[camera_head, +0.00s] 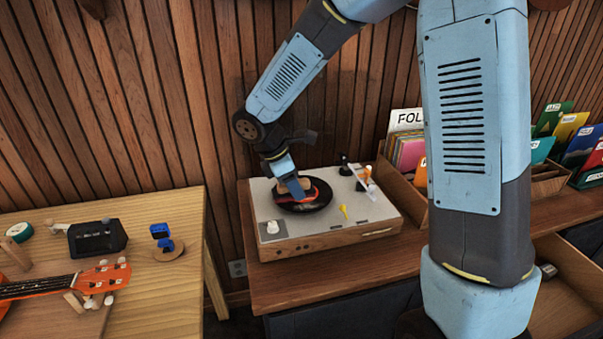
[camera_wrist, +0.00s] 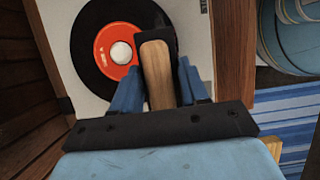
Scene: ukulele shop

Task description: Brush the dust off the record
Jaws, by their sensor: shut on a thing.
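The black record (camera_head: 315,204) with a red label lies on the turntable of the pale record player (camera_head: 262,200). In the wrist view the record (camera_wrist: 84,50) shows its red label and pale centre at upper left. My gripper (camera_head: 292,189) is over the record and is shut on a brush. In the wrist view the brush's wooden handle (camera_wrist: 156,75) stands between the blue fingers of my gripper (camera_wrist: 160,88). Its dark head (camera_wrist: 154,35) overlaps the right side of the record. I cannot tell whether it touches the surface. No dust can be made out.
The tonearm (camera_head: 361,179) is right of the record. A small yellow piece (camera_head: 344,211) lies on the player's top. A crate of record sleeves (camera_head: 408,152) stands close at right. An orange ukulele (camera_head: 100,276) lies on the left table, with a gap between the tables.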

